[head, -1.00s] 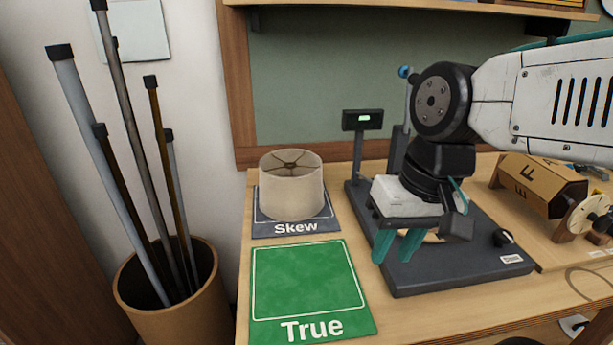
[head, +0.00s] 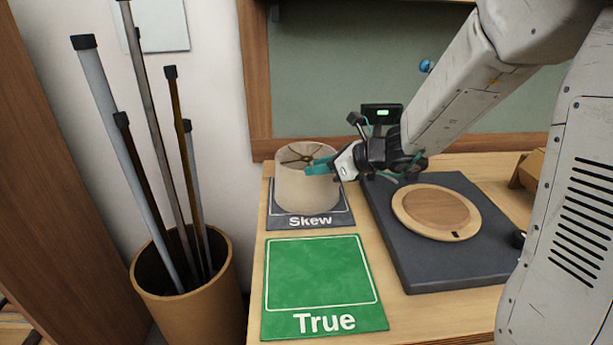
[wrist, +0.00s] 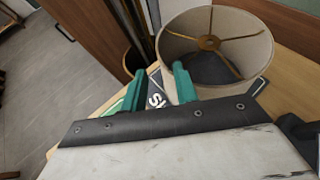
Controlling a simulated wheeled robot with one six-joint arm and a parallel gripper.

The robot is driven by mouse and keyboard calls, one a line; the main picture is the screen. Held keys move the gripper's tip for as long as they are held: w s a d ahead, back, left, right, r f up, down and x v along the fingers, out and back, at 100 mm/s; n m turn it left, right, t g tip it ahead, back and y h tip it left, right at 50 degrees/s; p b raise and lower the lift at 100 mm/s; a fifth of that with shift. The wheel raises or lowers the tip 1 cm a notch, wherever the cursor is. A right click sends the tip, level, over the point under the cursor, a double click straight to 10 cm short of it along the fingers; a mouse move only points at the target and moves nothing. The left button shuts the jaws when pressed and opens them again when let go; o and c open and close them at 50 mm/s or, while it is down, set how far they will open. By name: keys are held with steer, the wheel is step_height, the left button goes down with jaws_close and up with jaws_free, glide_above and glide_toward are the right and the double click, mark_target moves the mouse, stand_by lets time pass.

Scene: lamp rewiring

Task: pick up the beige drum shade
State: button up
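The beige drum shade (head: 300,192) stands upright on the grey mat marked Skew (head: 311,221), its open top and metal spokes facing up. My gripper (head: 312,166) is at the shade's upper right side in the head view, its teal fingers overlapping the rim. In the wrist view the shade (wrist: 232,22) is at the upper right. My gripper (wrist: 158,78) is open there, its two fingers apart. One finger overlaps the shade's near wall and the other is left of the shade. I cannot tell whether they touch it.
A green mat marked True (head: 322,275) lies empty in front. A dark platform with a round wooden disc (head: 437,210) stands to the right, with a small display (head: 382,113) behind it. A bin (head: 190,305) of tall rods stands left of the table.

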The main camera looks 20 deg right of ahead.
steer(key=x, duration=0.7)
steer(key=shift+w+a+r, duration=0.1)
steer(key=shift+w+a, duration=0.05)
steer(key=shift+a, duration=0.05)
jaws_close()
